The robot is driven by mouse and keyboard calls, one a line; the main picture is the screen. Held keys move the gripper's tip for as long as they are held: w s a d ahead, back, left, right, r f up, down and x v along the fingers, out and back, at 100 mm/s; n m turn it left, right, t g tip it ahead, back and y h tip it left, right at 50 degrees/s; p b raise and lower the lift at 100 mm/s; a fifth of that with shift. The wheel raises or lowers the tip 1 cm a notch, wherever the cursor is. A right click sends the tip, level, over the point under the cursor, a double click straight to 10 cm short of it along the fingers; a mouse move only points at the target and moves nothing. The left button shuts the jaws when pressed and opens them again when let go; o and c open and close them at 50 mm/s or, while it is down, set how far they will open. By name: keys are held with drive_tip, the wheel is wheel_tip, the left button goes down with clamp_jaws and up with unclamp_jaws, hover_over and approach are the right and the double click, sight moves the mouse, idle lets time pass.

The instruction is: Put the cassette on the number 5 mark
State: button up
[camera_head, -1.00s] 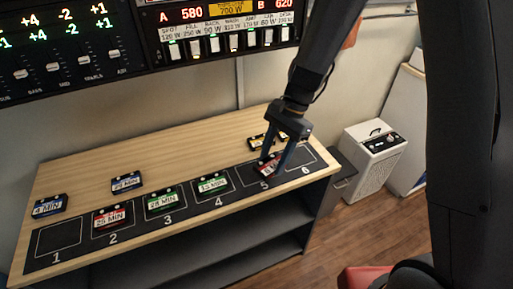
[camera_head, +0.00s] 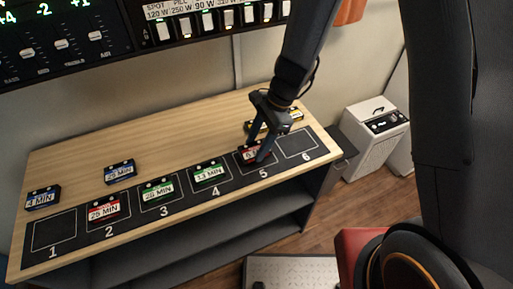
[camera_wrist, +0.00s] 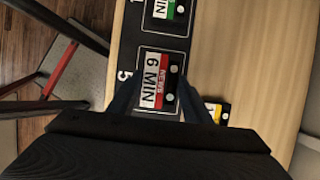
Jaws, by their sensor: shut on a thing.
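The held cassette (camera_head: 252,154) has a red label reading 6 MIN. It also shows in the wrist view (camera_wrist: 158,80), where its label reads NEWS, 6 MIN. My gripper (camera_head: 256,150) points down with its fingers shut on the cassette's two sides; the fingers flank it in the wrist view (camera_wrist: 160,95). The number 5 mark (camera_head: 264,174) is a white-outlined square on a black strip. The cassette lies over this square, roughly lined up with it, and looks flat on or very close to the strip. My fingers hide part of both.
Cassettes lie on marks 2 (camera_head: 104,211), 3 (camera_head: 157,190) and 4 (camera_head: 209,173). Marks 1 (camera_head: 54,234) and 6 (camera_head: 298,144) are bare. Blue cassettes (camera_head: 120,171) (camera_head: 43,197) lie behind the strip. A yellow cassette (camera_wrist: 217,111) lies close behind my gripper.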

drive_tip(key=shift+f, duration=1.1)
drive_tip(key=shift+f, duration=0.15)
drive_tip(key=o, duration=1.1)
drive_tip(key=shift+c, duration=0.2)
drive_tip(key=shift+r, duration=0.2)
drive_tip(key=b+v, duration=0.2)
drive_tip(key=v, duration=1)
